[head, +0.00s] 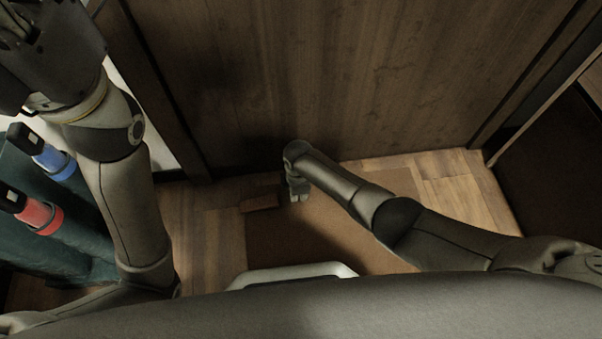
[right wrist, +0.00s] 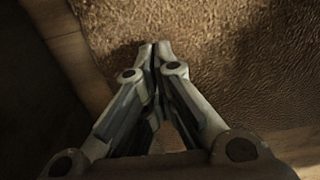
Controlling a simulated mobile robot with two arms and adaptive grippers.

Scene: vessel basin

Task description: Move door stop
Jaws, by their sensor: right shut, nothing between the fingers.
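A small brown wedge-like block (head: 260,203), which looks like the door stop, lies on the floor at the left edge of the brown mat, close to the wooden door. My right gripper (head: 298,194) is just to the right of the block, pointing down over the mat. In the right wrist view its fingertips (right wrist: 153,48) are together with nothing between them. I cannot tell whether the gripper touches the block. My left gripper (head: 14,22) is partly in view at the top left, dark and cut off, so its jaws are unclear.
The large wooden door (head: 330,80) stands just beyond the right gripper. The brown mat (head: 335,232) covers the floor before it, and it fills much of the right wrist view (right wrist: 240,75). A blue-banded item (head: 52,160) and a red-banded item (head: 38,216) are at the left.

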